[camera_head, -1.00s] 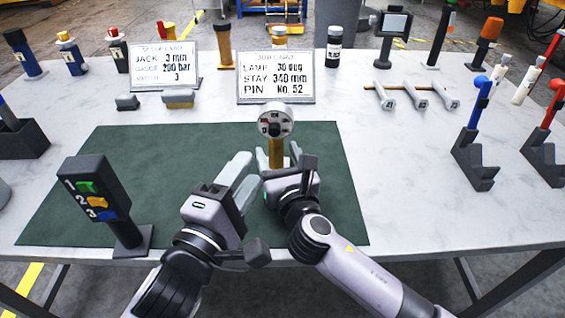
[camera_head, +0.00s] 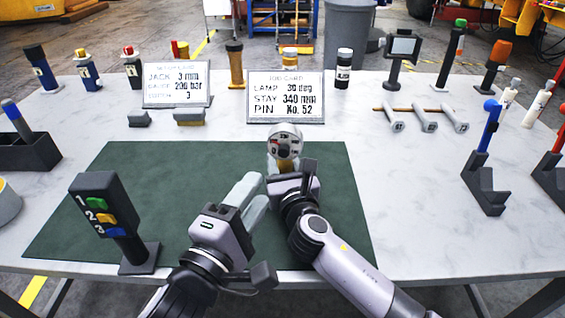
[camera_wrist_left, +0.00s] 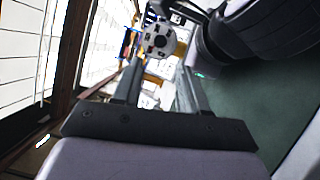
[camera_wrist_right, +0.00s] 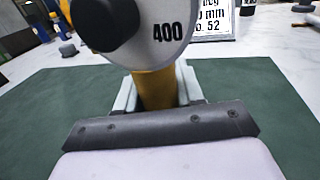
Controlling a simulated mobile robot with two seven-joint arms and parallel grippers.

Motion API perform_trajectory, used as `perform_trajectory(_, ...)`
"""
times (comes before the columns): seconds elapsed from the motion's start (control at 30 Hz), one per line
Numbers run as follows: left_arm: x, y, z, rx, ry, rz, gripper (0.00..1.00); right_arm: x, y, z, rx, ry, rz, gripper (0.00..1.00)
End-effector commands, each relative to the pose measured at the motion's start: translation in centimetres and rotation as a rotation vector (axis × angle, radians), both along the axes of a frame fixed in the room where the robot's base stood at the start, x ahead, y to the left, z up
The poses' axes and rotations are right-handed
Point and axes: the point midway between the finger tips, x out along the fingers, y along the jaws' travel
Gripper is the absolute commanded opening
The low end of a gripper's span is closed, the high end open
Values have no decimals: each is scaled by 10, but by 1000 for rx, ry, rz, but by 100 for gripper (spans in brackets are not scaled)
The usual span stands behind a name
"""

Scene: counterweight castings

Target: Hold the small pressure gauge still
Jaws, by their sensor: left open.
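The small pressure gauge (camera_head: 285,142) stands upright at the back of the green mat, with a round pale dial on a yellow stem. In the right wrist view its dial (camera_wrist_right: 135,25) is cut off by the top edge and shows "400". My right gripper (camera_head: 284,166) has its fingers on either side of the yellow stem (camera_wrist_right: 155,90), with no gap visible, and looks shut on it just below the dial. My left gripper (camera_head: 256,190) is open and empty, to the left and nearer. The gauge also shows in the left wrist view (camera_wrist_left: 157,41), beyond the left fingers. The gauge's foot is hidden.
A black post with buttons 1, 2, 3 (camera_head: 105,208) stands at the mat's front left. Two printed cards (camera_head: 285,97) (camera_head: 176,84) stand behind the green mat (camera_head: 150,170). Blue-topped (camera_head: 487,150) and red-topped stands are at the right. The mat's left half is mostly clear.

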Motion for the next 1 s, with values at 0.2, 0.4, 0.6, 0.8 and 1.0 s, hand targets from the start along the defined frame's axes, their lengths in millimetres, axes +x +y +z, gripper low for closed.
perform_trajectory(0.2,0,-2,12,30,-65,-8,47,0,0,0,0,0,0,0)
perform_trajectory(0.4,-9,-17,76,215,-443,-48,47,0,0,0,0,0,0,0)
perform_trajectory(0.6,-49,-50,138,514,-983,-106,47,0,0,0,0,0,0,0)
perform_trajectory(0.8,-97,-84,152,852,-1501,-164,47,0,0,0,0,0,0,0)
perform_trajectory(1.0,-122,-105,125,1249,-1988,-233,47,0,0,0,0,1,0,0)
